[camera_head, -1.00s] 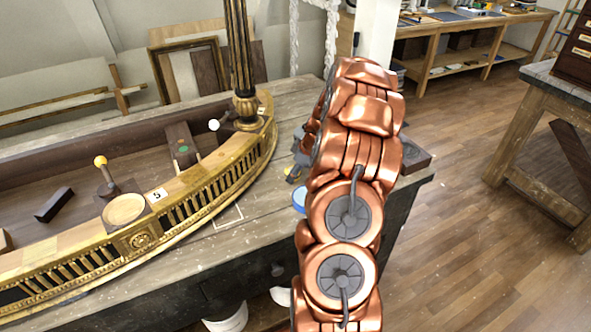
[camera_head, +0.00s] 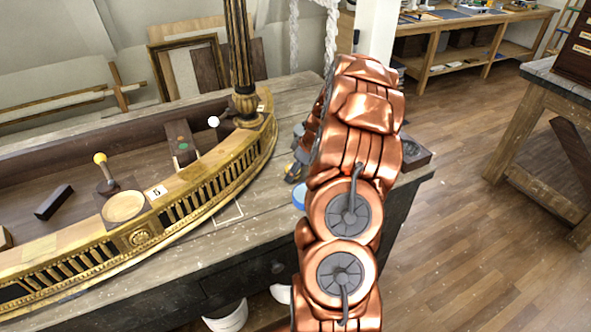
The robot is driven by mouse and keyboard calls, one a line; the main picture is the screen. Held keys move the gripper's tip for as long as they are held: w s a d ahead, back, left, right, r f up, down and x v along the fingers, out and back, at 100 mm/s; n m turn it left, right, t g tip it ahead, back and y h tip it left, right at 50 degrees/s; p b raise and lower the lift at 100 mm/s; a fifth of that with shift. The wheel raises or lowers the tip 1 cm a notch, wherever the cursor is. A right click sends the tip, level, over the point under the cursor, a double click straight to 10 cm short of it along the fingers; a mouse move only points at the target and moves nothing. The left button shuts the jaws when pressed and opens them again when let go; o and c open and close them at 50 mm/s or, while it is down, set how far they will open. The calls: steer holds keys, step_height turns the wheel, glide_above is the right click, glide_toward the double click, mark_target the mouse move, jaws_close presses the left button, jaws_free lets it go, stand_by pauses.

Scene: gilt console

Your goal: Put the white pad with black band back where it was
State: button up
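I cannot make out a white pad with a black band in this view; my copper-coloured arm covers the right part of the bench top. My gripper (camera_head: 293,172) shows only as a small dark grey part at the left edge of my arm, low over the bench. Its fingertips and anything between them are hidden or too small to tell. A thin white outline (camera_head: 229,214) is marked on the bare bench top, left of my gripper and in front of the gilt console.
The curved gilt console (camera_head: 140,238) with a fluted column (camera_head: 238,60) fills the left of the bench (camera_head: 262,205). A blue round thing (camera_head: 299,197) lies beside my arm. A dark tray (camera_head: 416,155) sits at the bench's right end. Open floor (camera_head: 470,210) lies right.

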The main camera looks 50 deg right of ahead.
steer(key=b+v, duration=0.4)
steer(key=v, duration=0.8)
steer(key=s+a+r+g+y, duration=0.1)
steer(key=s+a+r+g, duration=0.1)
steer(key=a, duration=1.2)
steer(key=s+a+r+g, duration=0.1)
steer(key=s+a+r, duration=0.1)
steer(key=a, duration=1.1)
steer(key=s+a+f+m+g+h, duration=0.1)
steer(key=s+a+m, duration=0.1)
steer(key=s+a, duration=0.4)
steer(key=s+a+f+m+g+h, duration=0.1)
steer(key=s+a, duration=0.5)
steer(key=s, duration=0.9)
steer(key=shift+s+f+m+g, duration=0.2)
steer(key=shift+m+g, duration=0.2)
steer(key=shift+g, duration=0.2)
